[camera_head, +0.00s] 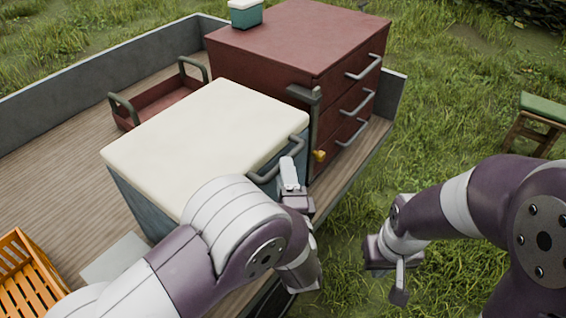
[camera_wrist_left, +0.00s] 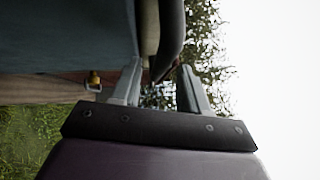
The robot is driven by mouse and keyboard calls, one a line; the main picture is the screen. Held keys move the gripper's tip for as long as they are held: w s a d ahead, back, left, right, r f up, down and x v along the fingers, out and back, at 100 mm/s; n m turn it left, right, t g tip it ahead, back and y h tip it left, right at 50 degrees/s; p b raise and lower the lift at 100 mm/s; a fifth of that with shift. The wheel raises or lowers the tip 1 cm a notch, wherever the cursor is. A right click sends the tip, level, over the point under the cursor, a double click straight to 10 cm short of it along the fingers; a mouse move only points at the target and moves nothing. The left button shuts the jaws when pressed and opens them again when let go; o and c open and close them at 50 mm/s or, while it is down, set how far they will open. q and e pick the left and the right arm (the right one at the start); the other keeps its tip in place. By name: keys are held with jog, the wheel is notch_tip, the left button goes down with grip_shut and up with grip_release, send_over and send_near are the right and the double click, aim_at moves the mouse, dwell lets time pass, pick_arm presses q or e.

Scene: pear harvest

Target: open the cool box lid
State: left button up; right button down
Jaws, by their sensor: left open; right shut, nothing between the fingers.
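The cool box (camera_head: 135,197) has blue-grey sides and a cream lid (camera_head: 205,130), which lies flat and closed on it. A grey bar handle (camera_head: 278,160) sticks out from the lid's right-hand edge. My left gripper (camera_head: 290,172) is open, right at this handle. In the left wrist view, the dark handle (camera_wrist_left: 172,38) shows in the gap between the left gripper's fingers (camera_wrist_left: 160,82); whether they touch it I cannot tell. The cool box side (camera_wrist_left: 60,35) fills the upper left there. My right gripper (camera_head: 398,290) is shut and empty, over the grass at the right.
A dark red drawer cabinet (camera_head: 270,55) with grey handles stands behind the cool box, a small teal box (camera_head: 246,12) on top. A red tray (camera_head: 165,100) and an orange crate (camera_head: 25,265) stand on the trailer bed (camera_head: 60,170). A green-topped stool (camera_head: 540,120) is far right.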

pick_arm(q)
jog(key=shift+w+a+r, duration=0.15)
jog(key=shift+w, duration=0.75)
jog(key=shift+w+a+r, duration=0.1)
jog(key=shift+w+a, duration=0.05)
jog(key=shift+w, duration=0.75)
jog(key=shift+c, duration=0.2)
